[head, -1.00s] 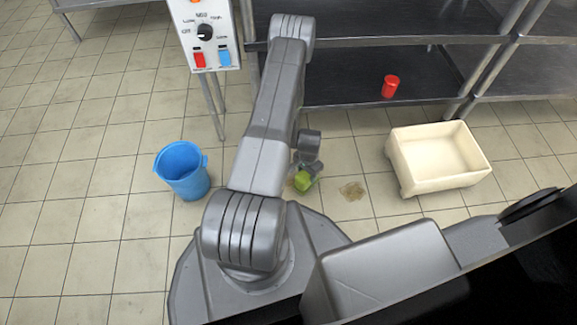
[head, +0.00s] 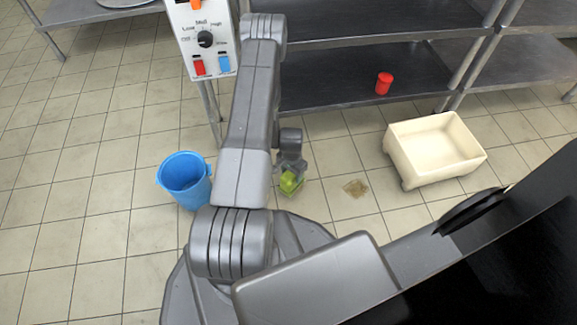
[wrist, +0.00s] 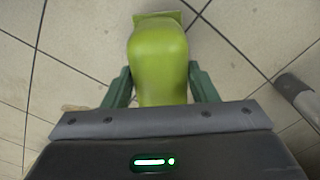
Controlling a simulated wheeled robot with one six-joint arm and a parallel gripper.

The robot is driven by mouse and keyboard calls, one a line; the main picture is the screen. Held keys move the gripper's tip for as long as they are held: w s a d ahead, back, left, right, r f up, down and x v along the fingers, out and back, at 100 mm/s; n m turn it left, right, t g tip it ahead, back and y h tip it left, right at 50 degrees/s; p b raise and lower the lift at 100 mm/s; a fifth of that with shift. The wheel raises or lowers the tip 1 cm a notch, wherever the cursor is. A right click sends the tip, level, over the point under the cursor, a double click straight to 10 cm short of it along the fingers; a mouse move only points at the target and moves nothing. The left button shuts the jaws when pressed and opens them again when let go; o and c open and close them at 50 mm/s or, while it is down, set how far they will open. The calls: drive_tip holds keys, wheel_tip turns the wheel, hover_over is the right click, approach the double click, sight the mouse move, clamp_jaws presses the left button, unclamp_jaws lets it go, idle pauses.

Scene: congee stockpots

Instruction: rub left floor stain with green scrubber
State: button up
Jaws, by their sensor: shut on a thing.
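My gripper (head: 290,170) is shut on the green scrubber (head: 289,183), low near the floor between the blue bucket and the visible stain. In the wrist view, the scrubber (wrist: 158,60) sits between the two fingers (wrist: 160,88), its flat pad at the far end. I cannot tell whether the pad touches the floor. One brown stain (head: 356,188) shows on the tiles to the right of the scrubber. No other stain shows clearly in the head view; my arm and the scrubber cover the floor there. A faint brown patch (wrist: 74,107) lies left of the gripper in the wrist view.
A blue bucket (head: 185,180) stands left of my arm. A cream bin (head: 437,150) stands to the right. Metal shelving (head: 340,80) with a red cup (head: 383,84) is behind. A control box (head: 203,40) on a leg stands at back left.

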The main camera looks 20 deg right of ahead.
drive_tip(key=shift+r+p, duration=1.2)
drive_tip(key=shift+r, duration=1.65)
